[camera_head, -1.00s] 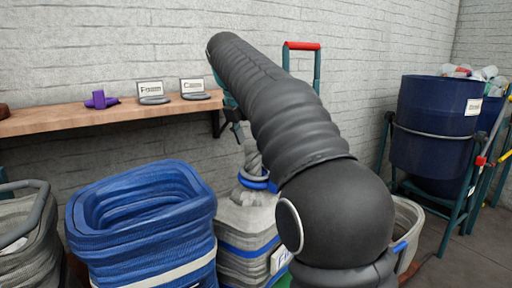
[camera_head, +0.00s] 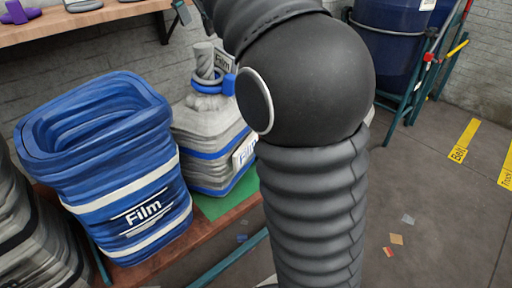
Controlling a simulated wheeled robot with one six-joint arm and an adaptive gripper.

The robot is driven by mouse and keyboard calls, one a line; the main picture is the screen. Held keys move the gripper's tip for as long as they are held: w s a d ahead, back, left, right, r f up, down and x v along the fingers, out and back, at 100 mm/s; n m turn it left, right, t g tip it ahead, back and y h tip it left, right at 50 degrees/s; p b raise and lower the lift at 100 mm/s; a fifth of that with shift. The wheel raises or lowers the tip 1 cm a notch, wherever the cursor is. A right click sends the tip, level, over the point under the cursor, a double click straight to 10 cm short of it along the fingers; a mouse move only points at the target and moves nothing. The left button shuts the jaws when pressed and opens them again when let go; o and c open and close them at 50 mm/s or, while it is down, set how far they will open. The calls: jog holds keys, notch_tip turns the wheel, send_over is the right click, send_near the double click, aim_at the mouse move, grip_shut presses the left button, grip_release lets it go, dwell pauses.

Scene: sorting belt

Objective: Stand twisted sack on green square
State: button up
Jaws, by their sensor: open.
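The twisted sack (camera_head: 210,145) is grey with blue bands and a white label. It stands upright beside the blue Film sack, its twisted neck (camera_head: 205,62) pointing up with a blue ring around the neck's base. The green square (camera_head: 228,202) shows below the sack's front lower edge. The sack appears to stand on it, but covers most of it, so how well it is centred cannot be told. My black arm crosses the view in front of the sack's right side.
A blue sack marked Film (camera_head: 125,165) stands close on the left, with a grey sack (camera_head: 30,235) at the far left. A wooden shelf (camera_head: 110,14) is on the wall above. Blue barrels (camera_head: 390,40) stand at the back right. The floor (camera_head: 430,200) at right is mostly clear.

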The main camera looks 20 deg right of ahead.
jog(key=s+d+f+m+t+y, duration=0.2)
jog(key=s+f+m+y, duration=0.1)
jog(key=s+f+m, duration=2)
jog(key=shift+s+f+m, duration=0.3)
jog(key=shift+s+f, duration=1.05)
jog(key=shift+s, duration=1)
jog(key=shift+d, duration=0.1)
